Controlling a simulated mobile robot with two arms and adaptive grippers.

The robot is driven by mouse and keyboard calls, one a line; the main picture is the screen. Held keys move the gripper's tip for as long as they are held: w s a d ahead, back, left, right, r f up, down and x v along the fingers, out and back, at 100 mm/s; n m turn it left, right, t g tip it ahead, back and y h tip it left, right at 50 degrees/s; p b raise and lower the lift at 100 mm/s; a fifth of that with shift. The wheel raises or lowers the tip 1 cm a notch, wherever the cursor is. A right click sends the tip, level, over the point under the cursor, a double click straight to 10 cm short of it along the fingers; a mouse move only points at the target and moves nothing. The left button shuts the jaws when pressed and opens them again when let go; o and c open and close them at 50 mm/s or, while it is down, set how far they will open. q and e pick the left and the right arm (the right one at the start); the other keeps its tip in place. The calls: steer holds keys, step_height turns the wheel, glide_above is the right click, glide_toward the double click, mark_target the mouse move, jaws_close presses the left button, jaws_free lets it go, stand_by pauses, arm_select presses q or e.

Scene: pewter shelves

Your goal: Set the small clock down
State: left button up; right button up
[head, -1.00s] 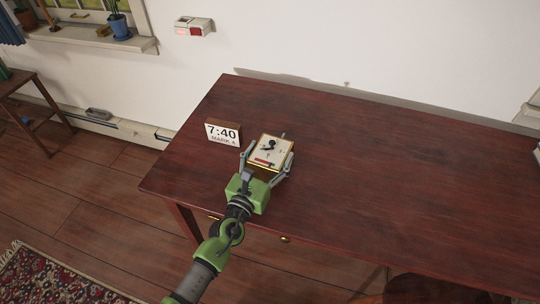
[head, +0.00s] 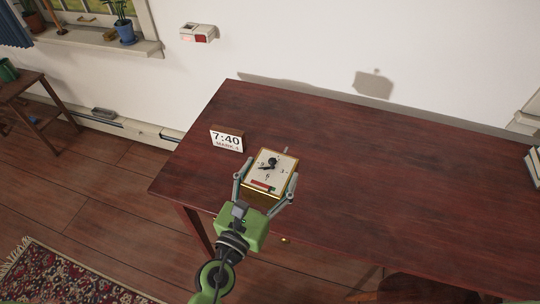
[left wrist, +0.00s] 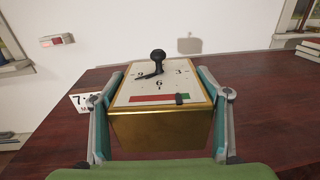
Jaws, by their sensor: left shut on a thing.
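The small clock (head: 270,168) has a square cream face, a gold case, dark hands with a black knob, and a red and green strip. My left gripper (head: 266,180) is shut on it, one finger on each side. In the left wrist view the clock (left wrist: 160,126) sits between both fingers, its face tilted upward. It appears held above the dark red wooden table (head: 390,180), and its shadow falls on the wall behind. The exact gap beneath it is hidden. My right gripper is not in view.
A sign reading 7:40 (head: 227,139) stands on the table just left of the clock. Books (head: 534,165) show at the far right edge. The table's middle and right are clear. A chair (head: 430,288) is at the front edge.

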arm_select(q)
steer(key=shift+s+r, duration=0.35)
steer(key=s+a+r+n+y, duration=0.2)
steer(key=s+a+y, duration=0.1)
steer(key=a, duration=0.6)
steer(key=s+a+r+n+t+y, duration=0.1)
steer(key=s+a+r+n+y, duration=0.1)
steer(key=s+a, duration=0.4)
steer(key=a+r+y, duration=0.1)
steer(key=a+y, duration=0.1)
steer(key=a, duration=0.2)
steer(key=shift+n, duration=0.3)
steer(key=shift+w, duration=0.1)
